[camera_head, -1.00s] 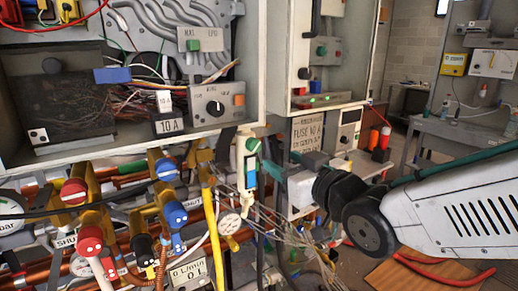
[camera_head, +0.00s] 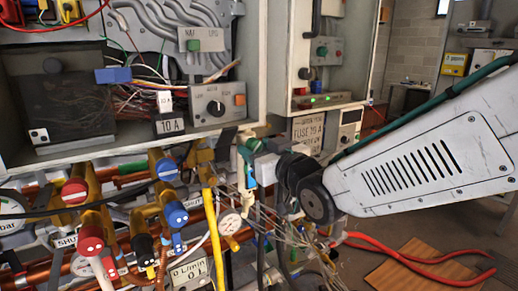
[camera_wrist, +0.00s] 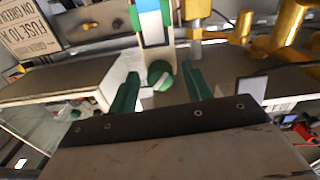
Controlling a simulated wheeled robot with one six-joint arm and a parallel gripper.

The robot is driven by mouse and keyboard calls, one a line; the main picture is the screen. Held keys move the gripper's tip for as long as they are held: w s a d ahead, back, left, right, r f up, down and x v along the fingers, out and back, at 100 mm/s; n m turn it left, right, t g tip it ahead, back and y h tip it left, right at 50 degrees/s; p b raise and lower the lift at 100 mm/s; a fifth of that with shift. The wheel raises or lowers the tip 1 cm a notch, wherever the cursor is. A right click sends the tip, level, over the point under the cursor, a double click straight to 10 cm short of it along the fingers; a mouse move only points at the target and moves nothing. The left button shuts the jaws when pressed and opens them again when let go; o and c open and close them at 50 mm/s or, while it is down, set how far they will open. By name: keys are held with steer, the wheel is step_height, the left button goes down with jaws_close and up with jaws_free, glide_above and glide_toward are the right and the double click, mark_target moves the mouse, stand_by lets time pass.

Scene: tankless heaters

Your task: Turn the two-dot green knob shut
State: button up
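A green round knob (camera_wrist: 160,76) with a pale stripe shows in the wrist view, below a white, blue and green upright part. It lies between the tips of my gripper (camera_wrist: 160,71), whose two dark green fingers are spread with a gap on each side of it. I cannot make out two dots on it, nor whether the fingers reach around it or stop short. In the head view, green parts (camera_head: 246,150) show at the end of my gripper, beside the pipework; which is knob and which is finger is hard to tell there.
Red knobs (camera_head: 74,191) and blue knobs (camera_head: 166,169) stand on the pipes at left. A yellow pipe (camera_head: 212,235) and loose wires hang close by the gripper. An open grey cabinet (camera_head: 258,75) is above. A red hose (camera_head: 385,248) lies on the floor at right.

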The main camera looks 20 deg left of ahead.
steer(key=c, duration=0.8)
steer(key=shift+c, duration=0.2)
steer(key=shift+m, duration=0.4)
steer(key=m, duration=0.3)
steer(key=shift+m, duration=2.5)
steer(key=o, duration=1)
